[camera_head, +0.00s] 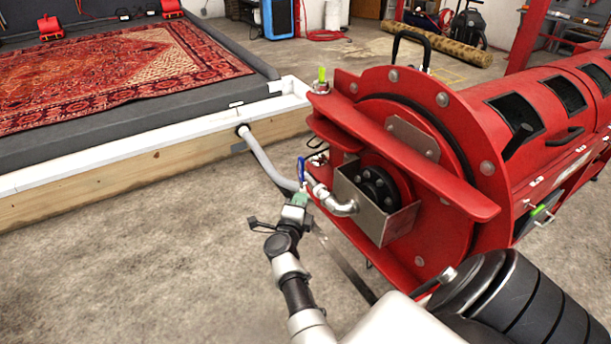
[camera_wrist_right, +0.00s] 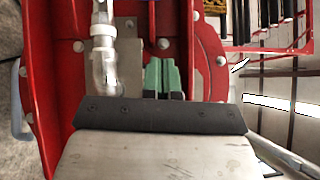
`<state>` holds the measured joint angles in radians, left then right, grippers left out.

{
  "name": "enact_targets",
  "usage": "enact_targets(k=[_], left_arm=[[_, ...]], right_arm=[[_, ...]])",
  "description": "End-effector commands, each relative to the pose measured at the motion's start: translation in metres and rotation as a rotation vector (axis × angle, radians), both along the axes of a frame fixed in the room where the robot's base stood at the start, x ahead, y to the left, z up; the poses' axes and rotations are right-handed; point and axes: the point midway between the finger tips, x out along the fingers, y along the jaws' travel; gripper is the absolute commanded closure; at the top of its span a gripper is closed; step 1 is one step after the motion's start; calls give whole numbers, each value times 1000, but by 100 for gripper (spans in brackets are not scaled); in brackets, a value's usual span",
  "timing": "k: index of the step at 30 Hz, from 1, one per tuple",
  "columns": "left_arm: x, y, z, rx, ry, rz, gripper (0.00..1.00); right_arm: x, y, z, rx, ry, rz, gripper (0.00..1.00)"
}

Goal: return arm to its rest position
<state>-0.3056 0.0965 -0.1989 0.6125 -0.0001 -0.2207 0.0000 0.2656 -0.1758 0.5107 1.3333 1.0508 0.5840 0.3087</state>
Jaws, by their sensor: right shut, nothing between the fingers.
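My right arm (camera_head: 297,290) reaches up from the bottom of the head view, in front of the red drum machine (camera_head: 440,165). My right gripper (camera_head: 300,199) has green fingertips and is just below the blue valve handle (camera_head: 301,169) in the picture; I cannot tell whether they touch. In the right wrist view the green fingers (camera_wrist_right: 161,76) are together with nothing between them. A metal pipe fitting (camera_wrist_right: 104,60) is to their left, with the red machine behind. My left gripper is not in view.
A grey hose (camera_head: 264,155) runs from the white-topped wooden pit edge (camera_head: 150,140) to the machine's fittings. A patterned red rug (camera_head: 120,75) lies in the pit. The concrete floor (camera_head: 130,260) at the left is clear. A rolled rug (camera_head: 435,44) lies behind the machine.

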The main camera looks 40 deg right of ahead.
Motion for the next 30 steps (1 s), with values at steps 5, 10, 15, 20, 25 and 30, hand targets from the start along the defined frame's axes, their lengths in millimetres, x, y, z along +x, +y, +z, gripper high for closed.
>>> enact_targets(k=[5, 10, 15, 20, 25, 30], left_arm=[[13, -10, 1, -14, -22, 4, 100], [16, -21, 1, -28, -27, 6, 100], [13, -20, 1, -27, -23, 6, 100], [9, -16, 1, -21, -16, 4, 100], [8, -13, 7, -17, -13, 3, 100], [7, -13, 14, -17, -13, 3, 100]], right_arm=[[1, 1, 0, 0, 0, 1, 100], [1, 1, 0, 0, 0, 1, 100], [1, 1, 0, 0, 0, 0, 100], [2, 5, -5, -13, 25, 20, 100], [8, 47, -57, -150, 281, 240, 100], [-20, 118, -159, -359, 688, 604, 100]])
